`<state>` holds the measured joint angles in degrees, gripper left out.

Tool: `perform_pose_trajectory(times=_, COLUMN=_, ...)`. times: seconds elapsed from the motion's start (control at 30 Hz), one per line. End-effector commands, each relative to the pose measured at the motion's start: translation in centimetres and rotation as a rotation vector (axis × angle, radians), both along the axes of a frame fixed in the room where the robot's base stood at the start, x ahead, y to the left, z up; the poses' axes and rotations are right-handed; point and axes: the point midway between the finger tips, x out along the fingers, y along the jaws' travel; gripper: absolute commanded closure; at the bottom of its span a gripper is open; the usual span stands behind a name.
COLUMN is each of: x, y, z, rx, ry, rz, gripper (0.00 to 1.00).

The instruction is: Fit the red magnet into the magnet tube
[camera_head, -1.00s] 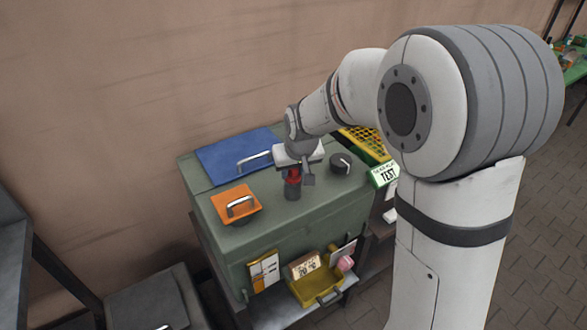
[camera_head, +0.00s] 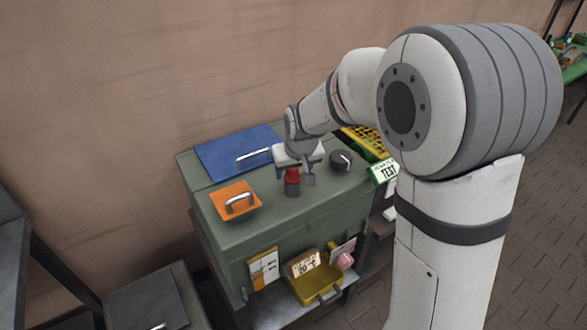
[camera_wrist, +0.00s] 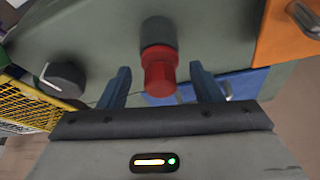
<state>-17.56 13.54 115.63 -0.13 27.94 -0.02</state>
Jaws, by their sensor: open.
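The red magnet (camera_wrist: 160,76) stands in the mouth of the dark magnet tube (camera_wrist: 157,32), its red upper part showing above the rim. In the head view the red magnet (camera_head: 292,175) sits on the dark tube (camera_head: 292,189), upright on the green cabinet top. My gripper (camera_wrist: 164,88) is open, with one blue-grey finger on each side of the magnet and a visible gap to both. In the head view my gripper (camera_head: 296,172) is right at the magnet and partly hides it. How deep the magnet sits is hidden.
The green cabinet (camera_head: 300,222) carries a blue lid with a handle (camera_head: 235,150), an orange lid with a handle (camera_head: 236,201) and a dark round knob (camera_head: 341,160). A yellow grid tray (camera_head: 365,142) and a green TEST sign (camera_head: 384,172) stand to the right.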

Motion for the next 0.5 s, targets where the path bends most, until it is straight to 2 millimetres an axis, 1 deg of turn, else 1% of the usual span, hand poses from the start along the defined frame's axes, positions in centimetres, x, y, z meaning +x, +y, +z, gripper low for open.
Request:
perform_pose_trajectory(times=0.13, x=-0.4, y=-0.1, z=1.2, rx=0.001, ry=-0.003, rz=0.0, gripper=0.42)
perform_pose_trajectory(times=0.4, x=-2.1, y=-0.6, z=5.4, rx=0.001, ry=-0.004, rz=0.0, gripper=0.42)
perform_pose_trajectory(times=0.5, x=-2.5, y=-0.8, z=6.4, rx=0.001, ry=-0.003, rz=0.0, gripper=0.42)
